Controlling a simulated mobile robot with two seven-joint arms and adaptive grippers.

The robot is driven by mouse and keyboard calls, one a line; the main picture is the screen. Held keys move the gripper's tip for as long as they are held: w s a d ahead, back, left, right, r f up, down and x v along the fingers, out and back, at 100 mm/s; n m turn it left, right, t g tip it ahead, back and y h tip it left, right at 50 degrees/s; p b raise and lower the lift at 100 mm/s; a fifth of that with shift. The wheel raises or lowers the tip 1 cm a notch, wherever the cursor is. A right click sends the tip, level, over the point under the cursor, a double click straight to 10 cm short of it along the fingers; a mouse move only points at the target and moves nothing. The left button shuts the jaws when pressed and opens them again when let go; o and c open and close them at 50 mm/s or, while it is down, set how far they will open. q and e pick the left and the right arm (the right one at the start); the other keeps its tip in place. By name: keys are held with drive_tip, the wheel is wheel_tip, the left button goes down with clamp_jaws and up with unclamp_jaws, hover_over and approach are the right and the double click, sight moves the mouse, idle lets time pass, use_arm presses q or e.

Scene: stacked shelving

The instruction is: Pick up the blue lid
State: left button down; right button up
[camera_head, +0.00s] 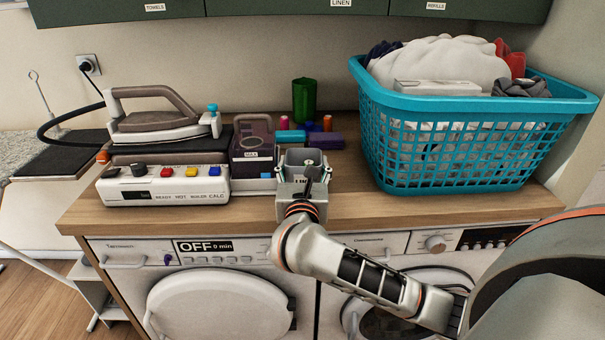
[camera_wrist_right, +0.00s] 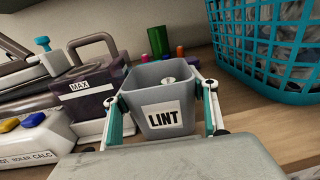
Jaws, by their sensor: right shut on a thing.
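A small blue cap (camera_head: 213,107) stands upright at the right end of the steam iron in the head view. It also shows at the upper left of the right wrist view (camera_wrist_right: 42,44). A flat teal-blue piece (camera_head: 291,136) lies behind the tank; I cannot tell which of these is the blue lid. My right gripper (camera_head: 301,172) is right of both the cap and the tank. In the right wrist view its fingers (camera_wrist_right: 164,112) are shut on a grey bin labelled LINT (camera_wrist_right: 165,92), one on each side. The bin is upright, with a small pale round thing inside.
The iron (camera_head: 160,115) rests on its base (camera_head: 165,190), beside the dark tank marked MAX (camera_head: 252,150). A green cup (camera_head: 304,100) and small spools stand behind. A teal laundry basket (camera_head: 450,150) fills the right side. Bare counter (camera_head: 345,185) lies between bin and basket.

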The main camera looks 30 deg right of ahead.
drive_tip(key=shift+f, duration=1.15)
drive_tip(key=o, duration=1.2)
drive_tip(key=shift+r, duration=0.1)
drive_tip(key=shift+o, duration=0.2)
